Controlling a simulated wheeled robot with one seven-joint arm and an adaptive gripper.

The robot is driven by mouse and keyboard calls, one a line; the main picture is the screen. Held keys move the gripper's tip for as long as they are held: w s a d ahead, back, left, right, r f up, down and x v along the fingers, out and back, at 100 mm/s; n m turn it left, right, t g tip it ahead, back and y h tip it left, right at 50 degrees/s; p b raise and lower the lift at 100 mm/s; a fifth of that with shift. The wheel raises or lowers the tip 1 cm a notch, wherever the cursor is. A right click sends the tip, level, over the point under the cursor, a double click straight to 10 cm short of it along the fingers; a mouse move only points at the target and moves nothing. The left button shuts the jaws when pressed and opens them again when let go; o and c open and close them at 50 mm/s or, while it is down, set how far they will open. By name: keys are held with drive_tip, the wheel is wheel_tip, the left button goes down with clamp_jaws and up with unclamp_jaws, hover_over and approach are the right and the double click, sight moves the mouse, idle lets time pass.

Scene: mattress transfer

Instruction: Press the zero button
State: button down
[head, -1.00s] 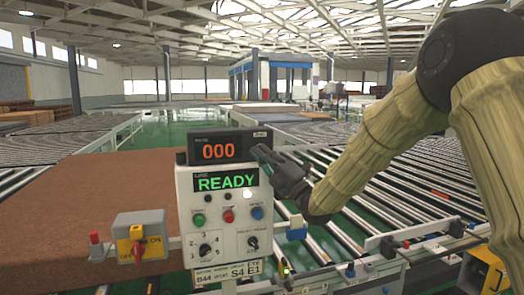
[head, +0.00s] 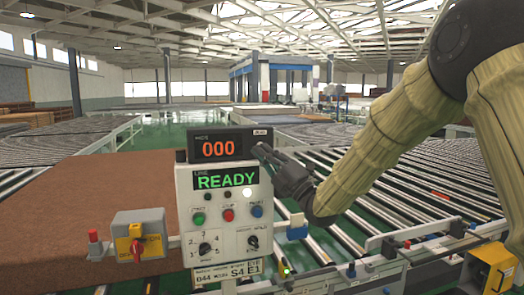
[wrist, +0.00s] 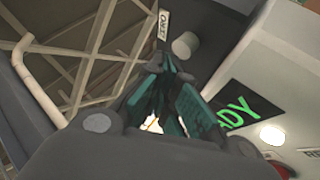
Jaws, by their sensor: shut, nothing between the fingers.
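The counter box (head: 232,157) stands on top of the control panel and reads 000 in orange. A small white label (head: 262,132) sits at its top right corner; it also shows in the wrist view (wrist: 164,22), reading like ZERO. Beside that label in the wrist view is a pale round button (wrist: 185,45), which I take for the zero button. My gripper (head: 262,152) is shut and empty, its tips close to the right side of the counter box. In the wrist view the tips (wrist: 168,66) point just below and left of the button. I cannot tell whether they touch it. In the head view the button is not distinguishable.
The control panel (head: 228,238) has a green READY display (head: 226,180), coloured buttons and knobs. Roller conveyors (head: 400,195) run to the right.

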drive_tip(key=shift+s, duration=0.15)
drive_tip(key=s+b, duration=0.1)
drive_tip(key=s+d+b, duration=0.1)
drive_tip(key=s, duration=0.1)
drive_tip(key=s+b, duration=0.1)
drive_tip(key=shift+s+d, duration=0.35)
idle(0.4)
idle(0.5)
